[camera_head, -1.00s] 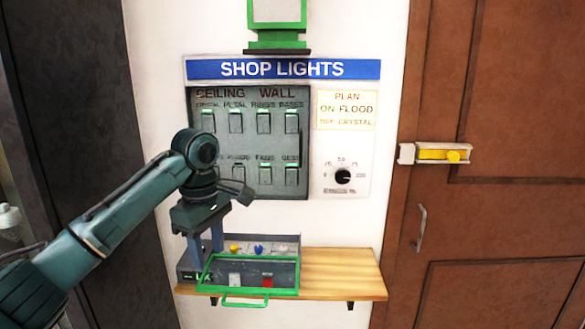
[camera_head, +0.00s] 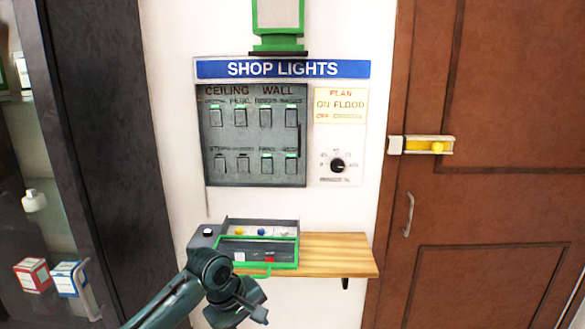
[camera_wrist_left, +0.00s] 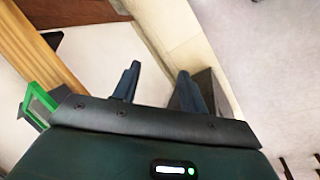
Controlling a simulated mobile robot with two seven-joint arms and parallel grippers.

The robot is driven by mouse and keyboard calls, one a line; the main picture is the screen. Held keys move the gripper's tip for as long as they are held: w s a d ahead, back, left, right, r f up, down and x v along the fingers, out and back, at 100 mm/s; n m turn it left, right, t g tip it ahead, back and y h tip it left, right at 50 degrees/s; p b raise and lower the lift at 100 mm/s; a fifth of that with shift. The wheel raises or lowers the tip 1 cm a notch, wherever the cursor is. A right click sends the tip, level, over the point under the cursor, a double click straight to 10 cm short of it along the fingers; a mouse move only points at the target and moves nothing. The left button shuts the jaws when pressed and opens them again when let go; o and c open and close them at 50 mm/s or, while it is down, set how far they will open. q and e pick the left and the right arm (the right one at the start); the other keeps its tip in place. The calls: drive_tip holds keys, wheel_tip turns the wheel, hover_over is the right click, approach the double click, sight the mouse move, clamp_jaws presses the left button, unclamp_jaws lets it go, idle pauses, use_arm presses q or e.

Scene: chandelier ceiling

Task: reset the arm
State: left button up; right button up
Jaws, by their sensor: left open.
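My left arm comes in from the bottom of the head view, and its gripper is turned away there, low in front of the shelf, with the fingers mostly hidden. In the left wrist view my left gripper (camera_wrist_left: 155,85) is open, its two dark blue fingers apart with nothing between them. Floor and the foot of a wall show beyond the fingers. My right gripper is in neither view.
A SHOP LIGHTS panel (camera_head: 283,68) with several switches and a dial (camera_head: 337,165) is on the wall. Below, a wooden shelf (camera_head: 335,255) carries a grey box with a green frame (camera_head: 222,262). A brown door (camera_head: 490,210) with a yellow latch (camera_head: 437,147) stands right; a dark cabinet (camera_head: 100,130) left.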

use_arm(q)
drive_tip(key=s+d+f+m+t+h, duration=0.15)
drive_tip(key=s+f+m+t, duration=0.3)
drive_tip(key=s+f, duration=0.8)
drive_tip(key=s+a+f+m+t+y, duration=0.1)
drive_tip(key=s+a+f+m, duration=0.1)
drive_tip(key=s, duration=0.4)
drive_tip(key=s+a+f+m+t+y, duration=0.1)
drive_tip(key=s+a+f+m+t, duration=0.1)
drive_tip(key=s+a+m, duration=0.2)
drive_tip(key=shift+s+a, duration=1.1)
drive_tip(key=shift+a, duration=0.15)
